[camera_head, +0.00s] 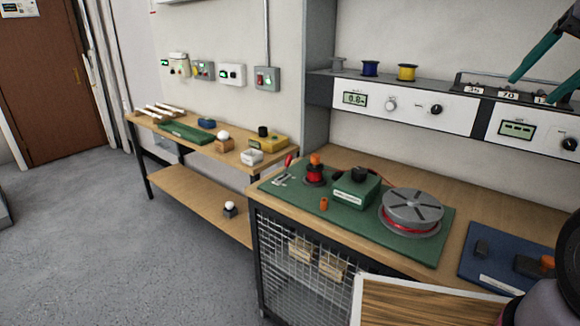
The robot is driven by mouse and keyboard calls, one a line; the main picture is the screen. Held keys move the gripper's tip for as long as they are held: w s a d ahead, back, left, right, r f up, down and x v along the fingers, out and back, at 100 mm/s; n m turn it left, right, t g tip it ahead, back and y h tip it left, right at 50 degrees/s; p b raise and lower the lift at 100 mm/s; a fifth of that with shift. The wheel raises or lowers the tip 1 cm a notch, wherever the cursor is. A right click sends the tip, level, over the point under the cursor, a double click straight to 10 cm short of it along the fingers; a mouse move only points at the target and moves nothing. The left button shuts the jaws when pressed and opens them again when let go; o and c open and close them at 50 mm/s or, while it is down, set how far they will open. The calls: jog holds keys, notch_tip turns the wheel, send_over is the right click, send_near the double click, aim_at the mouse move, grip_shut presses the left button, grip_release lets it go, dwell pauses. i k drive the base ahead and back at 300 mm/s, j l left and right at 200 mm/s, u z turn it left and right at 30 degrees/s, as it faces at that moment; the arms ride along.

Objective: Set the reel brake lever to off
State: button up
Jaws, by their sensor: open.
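A grey reel (413,207) with red wire wound under its slotted top lies flat on a green board (440,222) on the right bench. A green box (357,188) with a black knob and a white label sits left of the reel. A small red-handled part (288,160) stands upright at the board's left end. I cannot tell which part is the reel brake lever, and no label is readable. My gripper (531,92) shows as two teal fingers at the top right, apart and empty, in front of the meter panel. Its wrist is cut off by the frame.
An orange-topped post with red wire (315,171) and a small orange piece (323,204) also sit on the green board. A blue board (500,268) lies to the right. A meter shelf (402,100) overhangs the bench. A second bench (195,150) stands left; floor (120,230) is clear.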

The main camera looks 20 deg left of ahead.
aim_at(289, 158)
jog(key=i+j, duration=0.1)
jog(key=j, duration=0.7)
jog(key=i+j, duration=0.15)
jog(key=j, duration=0.25)
jog(key=i+j, duration=0.1)
jog(key=j, duration=0.25)
